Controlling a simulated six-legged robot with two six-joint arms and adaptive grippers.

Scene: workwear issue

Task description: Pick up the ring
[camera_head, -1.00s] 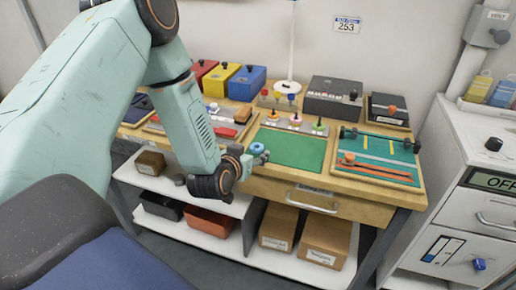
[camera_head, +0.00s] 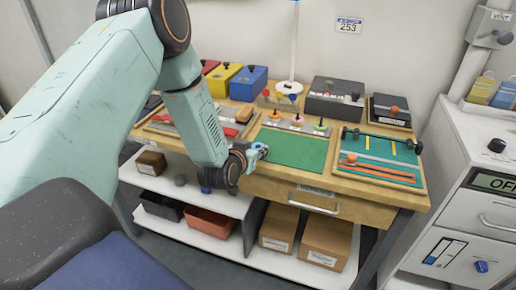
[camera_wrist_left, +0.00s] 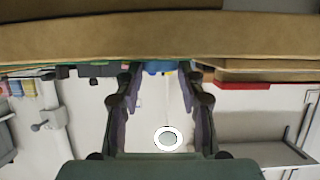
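A small blue ring (camera_head: 257,147) lies by the left front corner of the green mat (camera_head: 296,150), partly covered by my left gripper. My left gripper (camera_head: 262,151) reaches in from the left, low over the table's front edge. In the left wrist view, its two fingers (camera_wrist_left: 161,72) stand apart, with a blue patch, which looks like the ring (camera_wrist_left: 160,67), between the tips. I cannot tell whether the fingers touch it. My right gripper is not in view.
Behind the mat stand several colored knobs on a grey board (camera_head: 297,124). A teal board (camera_head: 382,155) with orange strips lies to the right. Red, yellow and blue boxes (camera_head: 247,84) stand at the back. Below is a drawer (camera_head: 315,199) and a shelf with cartons (camera_head: 326,242).

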